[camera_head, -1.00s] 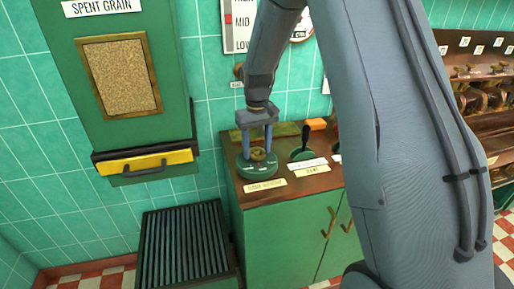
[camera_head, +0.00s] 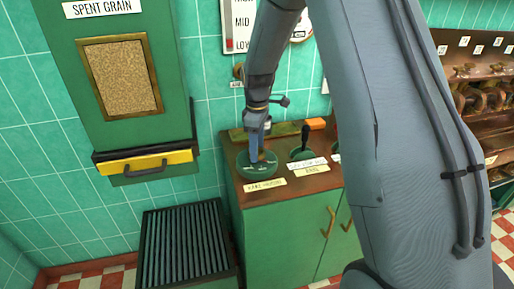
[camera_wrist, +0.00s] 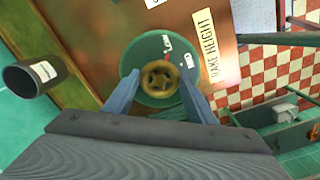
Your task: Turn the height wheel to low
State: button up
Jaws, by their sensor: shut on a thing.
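The height wheel is a small brass wheel (camera_wrist: 160,78) on a round green plate (camera_head: 269,168), on the counter behind a label reading RAKE HEIGHT (camera_head: 265,184). My gripper (camera_head: 256,157) comes down over it and is shut on its rim, one finger on each side in the wrist view. In the head view the fingers hide most of the brass. The wall gauge (camera_head: 241,28) shows MID and LOW, with its red mark (camera_head: 229,43) beside LOW.
Another green control with a black lever (camera_head: 304,140) stands just right of the wheel. An orange block (camera_head: 315,123) lies at the counter's back. A dark grating (camera_head: 187,245) stands low at left, beside the green cabinet (camera_head: 290,235). A dark cup-like thing (camera_wrist: 35,75) shows in the wrist view.

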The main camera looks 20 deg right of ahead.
jog(key=shift+r+n, duration=0.1)
jog(key=shift+n, duration=0.5)
jog(key=o, duration=1)
jog(key=shift+o, duration=0.2)
jog(key=shift+r+b, duration=1.05)
jog(key=shift+r, duration=2.85)
jog(key=shift+d, duration=0.1)
jog(key=s+f+m, duration=0.2)
jog(key=s+m, duration=0.4)
jog(key=s, duration=0.6)
jog(key=s+f+m+t, duration=0.1)
jog(key=s+f+m, duration=0.1)
jog(key=s+m, duration=0.5)
jog(key=s, duration=0.6)
jog(key=shift+s+a+f, duration=0.2)
jog(key=shift+s+f, duration=0.05)
